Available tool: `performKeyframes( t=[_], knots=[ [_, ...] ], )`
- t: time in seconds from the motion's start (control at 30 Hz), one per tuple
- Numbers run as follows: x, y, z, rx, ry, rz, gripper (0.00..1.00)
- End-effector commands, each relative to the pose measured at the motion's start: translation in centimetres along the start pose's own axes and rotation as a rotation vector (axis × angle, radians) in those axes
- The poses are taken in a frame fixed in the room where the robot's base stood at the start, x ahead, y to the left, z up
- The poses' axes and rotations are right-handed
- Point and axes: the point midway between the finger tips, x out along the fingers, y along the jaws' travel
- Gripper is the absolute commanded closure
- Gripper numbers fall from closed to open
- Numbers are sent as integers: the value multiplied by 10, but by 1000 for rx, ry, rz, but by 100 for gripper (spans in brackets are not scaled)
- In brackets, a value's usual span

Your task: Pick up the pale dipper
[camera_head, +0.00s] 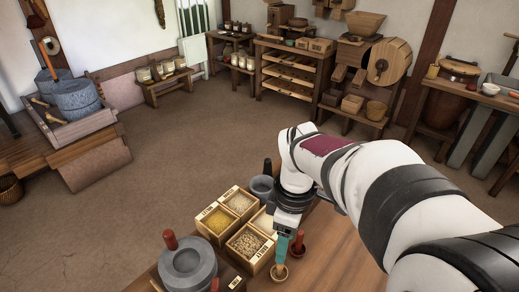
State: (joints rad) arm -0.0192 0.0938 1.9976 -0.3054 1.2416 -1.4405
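A small pale round-bowled thing, which looks like the pale dipper (280,272), is on the wooden table (335,262) near the bottom middle. My gripper (282,256) points down right above it, with its teal part reaching to the bowl's rim. I cannot tell whether the fingers touch the dipper or are around its handle. The gap between the fingers does not show at this size. The dipper's upper part is hidden behind the gripper.
A wooden box of grains (248,243) stands close on the left of my gripper. A grey stone quern (187,266) is farther left. A red-handled thing (298,242) stands close on the right. A dark grey mortar (262,187) is behind. The table to the right is clear.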

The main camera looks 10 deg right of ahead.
Motion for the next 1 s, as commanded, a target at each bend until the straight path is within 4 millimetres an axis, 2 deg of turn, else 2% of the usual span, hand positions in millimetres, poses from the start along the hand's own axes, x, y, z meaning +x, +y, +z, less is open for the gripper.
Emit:
performKeyframes(
  t=[0.03, 0.1, 0.2, 0.27, 0.5, 0.67, 0.9, 1.0],
  knots=[
    [8, 18, -7, -150, -12, 2, 42],
    [17, 37, -15, -336, -23, 9, 42],
    [28, 48, -20, -462, -32, 11, 42],
    [40, 50, -20, -481, -34, 11, 42],
    [107, 49, -17, -475, -32, 9, 42],
    [129, 50, -16, -474, -32, 11, 42],
    [173, 47, -10, -474, -32, 11, 42],
    [180, 48, -10, -474, -32, 13, 42]
  ],
)
